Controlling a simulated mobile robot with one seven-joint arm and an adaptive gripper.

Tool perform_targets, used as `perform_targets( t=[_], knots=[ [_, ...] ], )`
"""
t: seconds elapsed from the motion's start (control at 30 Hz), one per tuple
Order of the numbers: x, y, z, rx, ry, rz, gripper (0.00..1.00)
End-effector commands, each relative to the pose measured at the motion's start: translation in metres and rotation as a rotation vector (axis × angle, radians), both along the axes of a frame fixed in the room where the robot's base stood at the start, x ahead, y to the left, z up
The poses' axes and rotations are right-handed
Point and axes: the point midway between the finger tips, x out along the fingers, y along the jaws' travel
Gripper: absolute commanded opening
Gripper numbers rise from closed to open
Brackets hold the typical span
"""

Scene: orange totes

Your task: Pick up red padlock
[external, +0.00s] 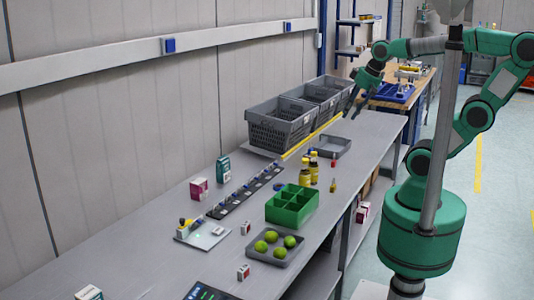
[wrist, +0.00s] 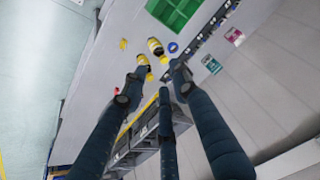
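A small red item (external: 333,163), which looks like the red padlock, lies on the grey bench by the near corner of a shallow grey tray. It is too small to make out its shape. My gripper (external: 357,103) is high over the far part of the bench, near the grey crates and well away from the red item. In the wrist view its dark fingers (wrist: 160,80) are spread, with nothing held between them.
The shallow tray (external: 333,147) lies behind. Grey crates (external: 280,128) line the wall side. A green divided bin (external: 291,208) stands nearer.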

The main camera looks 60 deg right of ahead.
Motion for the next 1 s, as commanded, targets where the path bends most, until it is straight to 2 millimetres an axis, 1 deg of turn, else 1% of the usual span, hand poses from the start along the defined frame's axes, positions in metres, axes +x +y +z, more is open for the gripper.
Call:
perform_targets(
  t=[0.03, 0.27, 0.4, 0.57, 0.67, 0.8, 0.87, 1.0],
  knots=[
    [0.009, -0.006, -0.001, 0.022, 0.017, -0.048, 0.29],
    [0.051, -0.039, -0.007, 0.142, 0.079, -0.297, 0.29],
    [0.075, -0.064, -0.014, 0.216, 0.114, -0.454, 0.29],
    [0.101, -0.097, -0.026, 0.299, 0.154, -0.635, 0.29],
    [0.116, -0.120, -0.035, 0.352, 0.175, -0.751, 0.29],
    [0.135, -0.155, -0.052, 0.424, 0.207, -0.913, 0.29],
    [0.142, -0.170, -0.059, 0.456, 0.218, -0.984, 0.29],
    [0.155, -0.209, -0.080, 0.529, 0.247, -1.148, 0.29]
  ],
)
